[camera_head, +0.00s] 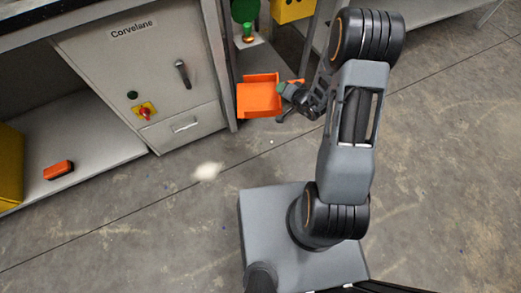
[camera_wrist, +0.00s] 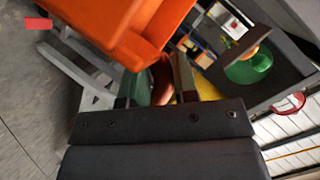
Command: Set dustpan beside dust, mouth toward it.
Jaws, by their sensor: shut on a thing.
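The orange dustpan (camera_head: 258,98) is held in the air in front of the cabinet's right end in the head view. The dustpan's open side seems to face left or down-left. The wrist view does not show the dust.
A grey cabinet (camera_head: 150,75) with a red knob stands at upper left. An orange box-like thing (camera_head: 58,170) lies on the low shelf (camera_head: 95,150). A green object with a brass part (camera_head: 247,30) stands behind the dustpan. Floor around the dust is clear.

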